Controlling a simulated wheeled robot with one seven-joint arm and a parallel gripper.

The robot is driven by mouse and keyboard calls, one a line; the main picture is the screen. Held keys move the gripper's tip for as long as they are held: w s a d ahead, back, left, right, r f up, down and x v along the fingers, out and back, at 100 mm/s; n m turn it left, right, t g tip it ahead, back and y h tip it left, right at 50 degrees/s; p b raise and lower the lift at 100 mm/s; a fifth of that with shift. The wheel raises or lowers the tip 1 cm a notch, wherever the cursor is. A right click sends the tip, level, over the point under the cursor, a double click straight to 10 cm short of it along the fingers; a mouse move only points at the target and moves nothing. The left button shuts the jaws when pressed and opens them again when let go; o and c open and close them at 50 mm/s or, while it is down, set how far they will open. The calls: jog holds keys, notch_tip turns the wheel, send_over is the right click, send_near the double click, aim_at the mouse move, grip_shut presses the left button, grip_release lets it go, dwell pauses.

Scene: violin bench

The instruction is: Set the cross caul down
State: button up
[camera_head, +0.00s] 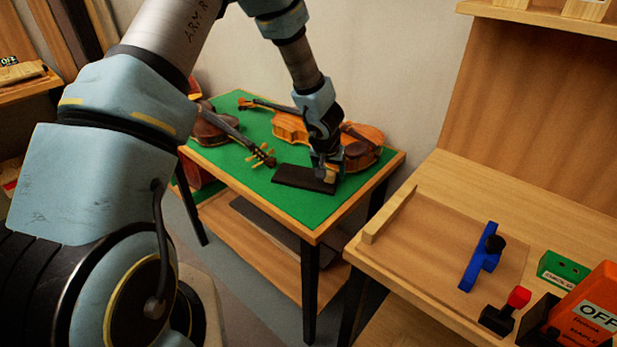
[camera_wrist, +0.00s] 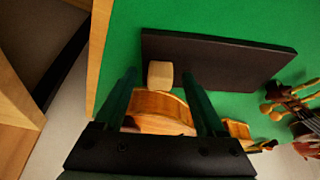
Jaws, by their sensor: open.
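A small light wooden block, which I take to be the cross caul (camera_wrist: 160,74), sits at the edge of a dark flat board (camera_wrist: 225,62) in the wrist view. My gripper (camera_wrist: 159,76) is open around it, one finger on each side, with a gap at both sides. In the head view my gripper (camera_head: 326,172) is low over the right end of the dark board (camera_head: 296,179), and the block (camera_head: 330,177) shows there beside the fingers. Whether the block's underside touches the board is hidden.
The board lies on a green-topped table (camera_head: 240,182). Violins lie close by, one behind my gripper (camera_head: 364,148) and another to the left (camera_head: 208,128). A wooden bench at right holds a wooden strip (camera_head: 390,214), a blue tool (camera_head: 476,265) and an orange box (camera_head: 590,305).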

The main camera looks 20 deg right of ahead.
jog(key=shift+c, duration=0.4)
grip_shut()
dwell(0.4)
